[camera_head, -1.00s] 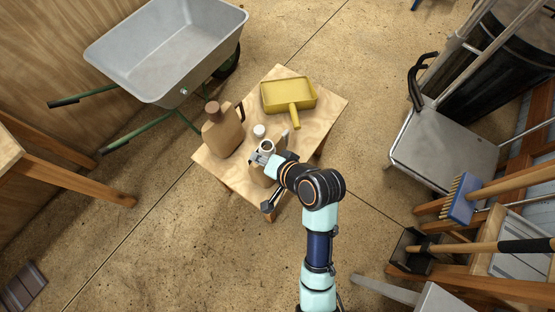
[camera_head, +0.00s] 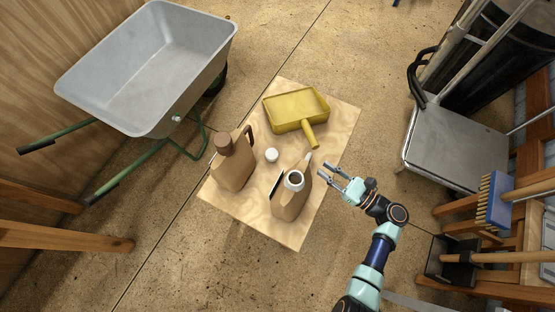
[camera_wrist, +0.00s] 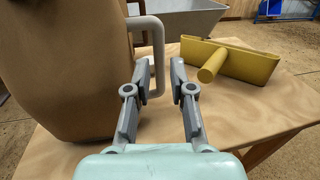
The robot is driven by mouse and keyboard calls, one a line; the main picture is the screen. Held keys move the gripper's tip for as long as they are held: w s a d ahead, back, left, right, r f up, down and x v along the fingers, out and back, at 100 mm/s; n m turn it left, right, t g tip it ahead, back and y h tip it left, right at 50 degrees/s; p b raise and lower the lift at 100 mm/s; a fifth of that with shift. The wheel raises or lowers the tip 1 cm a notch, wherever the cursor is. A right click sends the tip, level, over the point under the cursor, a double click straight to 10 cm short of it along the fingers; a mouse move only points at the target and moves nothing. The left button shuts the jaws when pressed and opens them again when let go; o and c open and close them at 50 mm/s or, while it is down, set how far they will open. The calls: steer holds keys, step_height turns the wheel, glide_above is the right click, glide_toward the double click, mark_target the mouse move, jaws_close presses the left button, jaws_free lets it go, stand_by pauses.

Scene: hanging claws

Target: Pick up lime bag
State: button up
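Nothing in view is labelled as lime, so I cannot tell which thing is the lime bag. A brown jug-shaped container (camera_head: 287,206) with a white-rimmed open neck and a grey handle stands upright near the table's front edge. It fills the left of the wrist view (camera_wrist: 62,75). A second brown container (camera_head: 231,170) with a brown cap stands upright behind it to the left. My gripper (camera_head: 322,171) is open and empty, just right of the nearer container. In the wrist view my gripper (camera_wrist: 159,72) has the grey handle ahead, between its fingertips; contact is unclear.
The wooden table (camera_head: 335,135) also holds a yellow scoop (camera_head: 297,111) and a small white cap (camera_head: 272,155). A grey wheelbarrow (camera_head: 150,70) stands at back left. A metal hand truck (camera_head: 455,140) and tool rack are at right. The floor right of the table is fairly clear.

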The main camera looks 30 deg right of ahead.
steer(key=b+x, duration=0.2)
steer(key=x, duration=0.1)
steer(key=b+x, duration=0.1)
steer(key=x, duration=0.2)
steer(key=shift+w+a+f+b, duration=0.2)
steer(key=shift+w+b, duration=0.15)
steer(key=shift+b, duration=0.05)
steer(key=shift+w+r, duration=0.15)
steer(key=shift+w, duration=0.15)
steer(key=shift+s, duration=0.1)
jaws_close()
